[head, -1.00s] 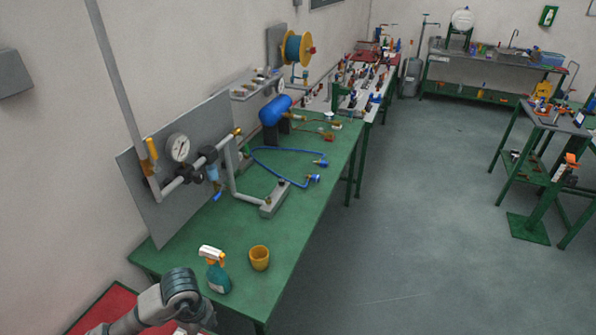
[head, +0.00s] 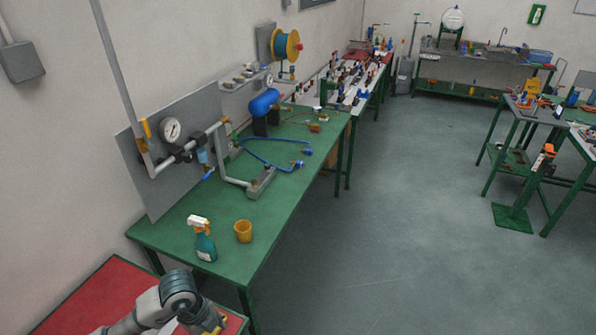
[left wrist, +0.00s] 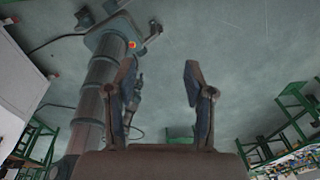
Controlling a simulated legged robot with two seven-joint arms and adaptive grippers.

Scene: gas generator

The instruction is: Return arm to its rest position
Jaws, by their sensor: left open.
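My left arm (head: 172,291) comes in at the bottom left of the head view, bent, over a red-topped table. Its gripper end (head: 208,322) is partly cut off by the bottom edge of that view. In the left wrist view my left gripper (left wrist: 160,80) shows two fingers spread wide apart with nothing between them. Beyond the fingers is the bare grey floor. A part of my own body stands at the left of the wrist view. My right gripper is in neither view.
A red-topped table (head: 85,303) lies under the arm. The floor (head: 400,240) to the right is open.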

